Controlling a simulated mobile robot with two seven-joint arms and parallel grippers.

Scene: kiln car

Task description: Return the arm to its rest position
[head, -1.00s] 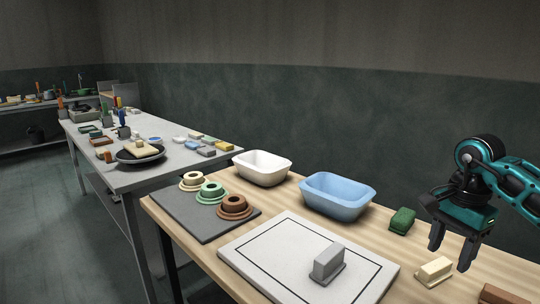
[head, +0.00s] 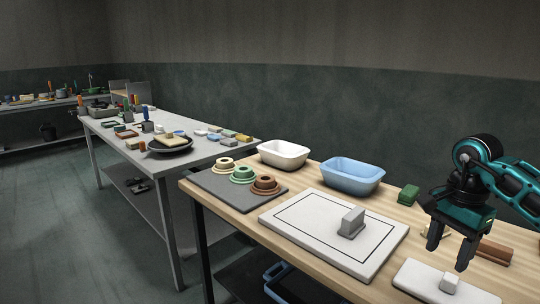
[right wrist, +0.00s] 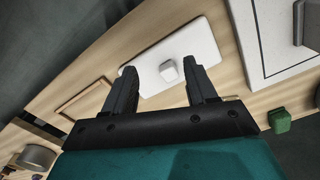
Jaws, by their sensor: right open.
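My right gripper (head: 449,256) is open and points down at the right of the head view. Its arm, teal and black, comes in from the right edge. In the right wrist view my right gripper (right wrist: 160,72) has its two dark fingers apart with nothing held between them. My left gripper is not in view.
The wooden table (head: 395,215) holds a grey block (head: 351,222) on a framed white board (head: 310,228), a blue basin (head: 352,177), a white basin (head: 284,155), a green block (head: 408,195) and a brown block (head: 495,250). A grey table (head: 110,150) stands farther left.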

